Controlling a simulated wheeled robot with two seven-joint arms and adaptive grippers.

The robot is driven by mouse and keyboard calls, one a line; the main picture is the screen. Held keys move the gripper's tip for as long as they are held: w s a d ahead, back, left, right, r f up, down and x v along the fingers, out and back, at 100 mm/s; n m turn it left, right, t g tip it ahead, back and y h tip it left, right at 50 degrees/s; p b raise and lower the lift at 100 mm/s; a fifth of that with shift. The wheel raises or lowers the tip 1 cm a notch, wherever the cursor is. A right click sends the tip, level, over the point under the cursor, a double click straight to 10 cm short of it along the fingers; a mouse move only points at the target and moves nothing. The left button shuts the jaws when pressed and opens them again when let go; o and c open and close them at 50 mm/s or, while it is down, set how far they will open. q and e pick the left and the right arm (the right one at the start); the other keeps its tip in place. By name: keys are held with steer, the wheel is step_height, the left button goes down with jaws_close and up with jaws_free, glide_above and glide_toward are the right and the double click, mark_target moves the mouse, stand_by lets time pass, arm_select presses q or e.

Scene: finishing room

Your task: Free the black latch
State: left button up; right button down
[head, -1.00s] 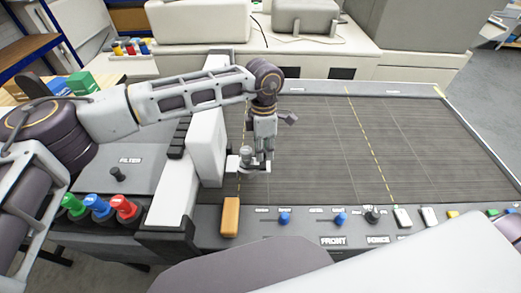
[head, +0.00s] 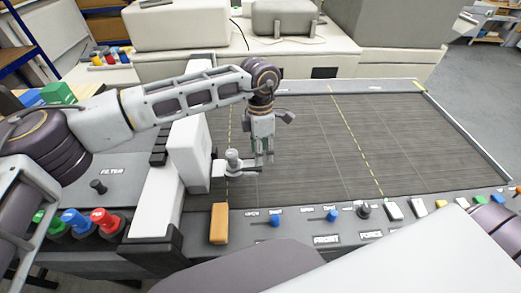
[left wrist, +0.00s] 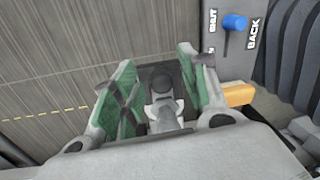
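My left gripper (head: 263,157) is over the dark bed, just right of a grey knob (head: 232,160) on a bracket of the white carriage. In the left wrist view my left gripper (left wrist: 158,62) is open, its green pads apart. A grey rounded part on a dark plate shows between them; I cannot tell whether it is the knob or part of my gripper. A black lever (head: 98,187) stands by the FILTER label, and a black knob (head: 364,210) above FORCE. I cannot tell which black part is the latch. My right gripper is not in view.
The front panel carries an orange block (head: 219,223) and blue levers (head: 275,222); one beside BACK shows in the left wrist view (left wrist: 235,22). Green, blue and red knobs (head: 106,219) stand at left. The bed (head: 310,150) right of my gripper is clear.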

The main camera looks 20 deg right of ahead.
arm_select(q)
steer(key=shift+a+r, duration=0.1)
steer(key=shift+a, duration=0.1)
step_height(320, 180, up, 12)
steer(key=w, duration=0.1)
steer(key=shift+w+d, duration=0.2)
stand_by(0.6)
stand_by(0.4)
